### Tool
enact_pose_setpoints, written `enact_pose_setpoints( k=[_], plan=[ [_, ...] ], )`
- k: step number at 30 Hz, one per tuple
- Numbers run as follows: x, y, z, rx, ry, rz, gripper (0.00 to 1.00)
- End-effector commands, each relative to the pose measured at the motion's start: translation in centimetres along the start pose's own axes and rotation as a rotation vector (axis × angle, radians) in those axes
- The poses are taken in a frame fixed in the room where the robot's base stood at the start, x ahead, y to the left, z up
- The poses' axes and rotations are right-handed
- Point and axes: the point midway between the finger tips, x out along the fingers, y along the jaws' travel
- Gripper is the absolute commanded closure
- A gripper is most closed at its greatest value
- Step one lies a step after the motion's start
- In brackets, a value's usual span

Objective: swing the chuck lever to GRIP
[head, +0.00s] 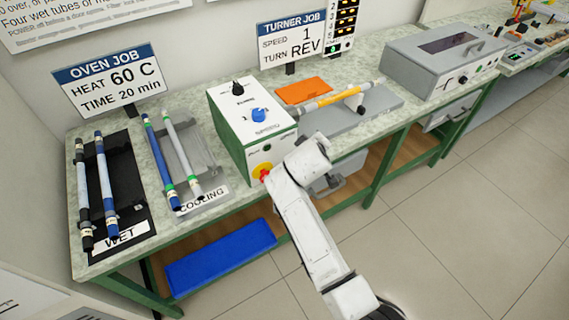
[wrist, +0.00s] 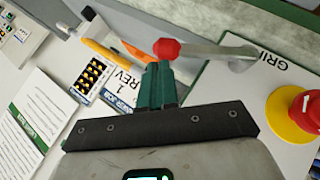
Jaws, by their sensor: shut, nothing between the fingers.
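The chuck lever (wrist: 215,50) is a pale metal bar with a red knob (wrist: 167,48) on its left end, in the wrist view. Its other end meets the white panel beside the printed word GRIP (wrist: 269,60). My gripper (wrist: 159,68) has green fingers, shut with nothing between them. The red knob sits just beyond the fingertips; I cannot tell whether they touch. In the head view my arm covers the lever, and I cannot make out the fingertips. The turner's control box (head: 233,113) is white and green, with a black knob and a blue speed knob on top.
A red button (wrist: 306,108) on a yellow disc is close to the right of my gripper. An orange tray (head: 303,91) and a yellow rod (head: 338,95) are beyond the box. Rods lie in the wet rack (head: 124,175) and cooling rack (head: 187,145) at left.

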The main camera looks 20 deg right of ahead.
Motion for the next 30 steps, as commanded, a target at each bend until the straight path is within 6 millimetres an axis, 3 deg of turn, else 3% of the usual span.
enact_pose_setpoints(
  k=[12, 30],
  plan=[
    [2.2, 0.2, 1.3, 0.029, -0.001, -0.04, 1.0],
    [2.7, 0.1, 1.9, 0.03, -0.004, -0.041, 1.0]
  ],
)
